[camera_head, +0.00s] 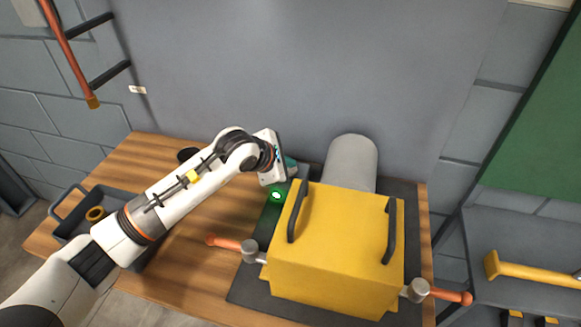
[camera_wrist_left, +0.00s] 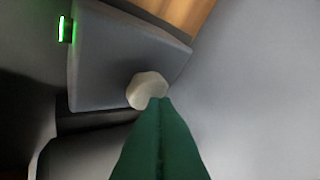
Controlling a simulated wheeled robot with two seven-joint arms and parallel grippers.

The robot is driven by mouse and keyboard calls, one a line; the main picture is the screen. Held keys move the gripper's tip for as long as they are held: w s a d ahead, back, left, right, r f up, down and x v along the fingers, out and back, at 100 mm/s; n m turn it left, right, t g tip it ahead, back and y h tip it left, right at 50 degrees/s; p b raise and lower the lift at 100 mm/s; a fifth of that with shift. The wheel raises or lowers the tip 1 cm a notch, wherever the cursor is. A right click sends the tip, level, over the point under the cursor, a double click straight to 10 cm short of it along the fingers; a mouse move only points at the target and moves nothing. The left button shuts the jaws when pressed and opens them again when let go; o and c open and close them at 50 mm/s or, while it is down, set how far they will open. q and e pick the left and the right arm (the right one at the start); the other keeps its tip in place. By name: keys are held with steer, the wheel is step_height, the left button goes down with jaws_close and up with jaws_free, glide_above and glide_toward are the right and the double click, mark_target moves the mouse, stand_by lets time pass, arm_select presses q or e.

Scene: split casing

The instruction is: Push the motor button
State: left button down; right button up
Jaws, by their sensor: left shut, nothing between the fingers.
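In the left wrist view a cream, rounded button (camera_wrist_left: 147,90) sits on the face of a grey box (camera_wrist_left: 105,65). My left gripper (camera_wrist_left: 160,102) is shut and empty. Its green fingertips overlap the button's lower edge in that view; whether they touch it I cannot tell. In the head view my left gripper (camera_head: 290,165) is beside the grey cylindrical motor (camera_head: 351,163), behind the yellow casing (camera_head: 340,250); the button is hidden there. A green light (camera_head: 276,195) glows below the gripper, and a green light (camera_wrist_left: 63,28) also glows on the box's edge in the wrist view.
The casing has two black handles (camera_head: 298,212) and clamps with orange levers (camera_head: 224,242) on both sides. It stands on a dark mat (camera_head: 250,291) on a wooden table (camera_head: 190,285). A grey tray (camera_head: 72,205) holds a yellow ring (camera_head: 95,213) at left. A grey wall rises behind.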

arm_select(q)
steer(key=shift+f, duration=0.2)
steer(key=shift+r, duration=0.8)
step_height(320, 180, up, 6)
steer(key=shift+p, duration=1.05)
